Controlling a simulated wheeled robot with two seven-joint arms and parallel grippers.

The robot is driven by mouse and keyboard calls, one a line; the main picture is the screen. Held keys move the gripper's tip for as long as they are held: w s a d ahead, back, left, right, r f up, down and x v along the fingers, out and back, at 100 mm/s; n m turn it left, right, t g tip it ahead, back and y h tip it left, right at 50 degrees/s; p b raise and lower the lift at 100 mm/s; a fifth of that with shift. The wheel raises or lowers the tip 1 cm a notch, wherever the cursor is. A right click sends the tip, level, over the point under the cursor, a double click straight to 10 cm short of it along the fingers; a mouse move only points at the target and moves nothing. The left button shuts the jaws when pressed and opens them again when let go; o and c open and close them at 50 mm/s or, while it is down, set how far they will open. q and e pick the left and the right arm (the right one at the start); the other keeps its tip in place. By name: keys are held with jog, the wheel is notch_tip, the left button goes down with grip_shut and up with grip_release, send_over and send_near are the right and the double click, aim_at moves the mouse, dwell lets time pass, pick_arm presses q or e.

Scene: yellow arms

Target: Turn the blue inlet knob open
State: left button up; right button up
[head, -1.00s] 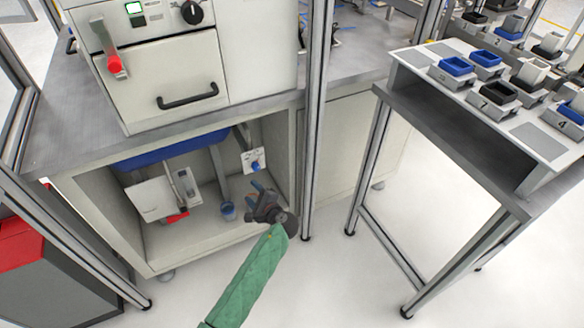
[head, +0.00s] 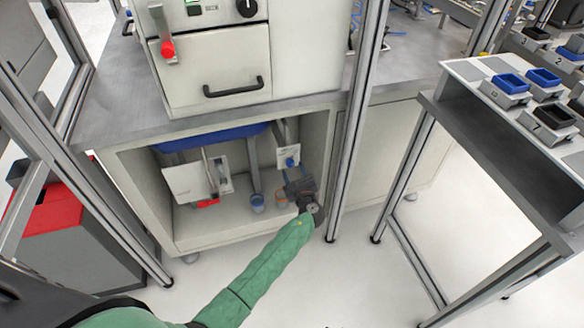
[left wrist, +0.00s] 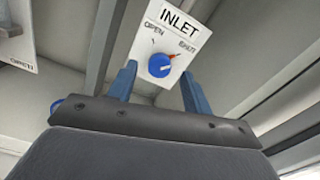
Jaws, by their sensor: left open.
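The blue inlet knob (head: 291,162) sits on a white plate (head: 283,153) inside the open cabinet, at its right side. In the left wrist view the knob (left wrist: 160,65) shows on the plate under the word INLET, with OPEN at left and another label at right. A red mark on it points to the upper right, toward the right label. My left gripper (head: 297,180) is just below the knob in the head view. In the left wrist view its open blue fingers (left wrist: 160,85) stand on either side of the knob, with nothing between them visibly gripped. My right gripper is not in view.
The cabinet's right wall and a metal post (head: 350,130) stand close to my left arm. A blue basin (head: 210,138) hangs above. A side table (head: 450,110) stands at right.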

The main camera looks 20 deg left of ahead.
aim_at(290, 163)
pick_arm(q)
jog(key=shift+x, duration=1.25)
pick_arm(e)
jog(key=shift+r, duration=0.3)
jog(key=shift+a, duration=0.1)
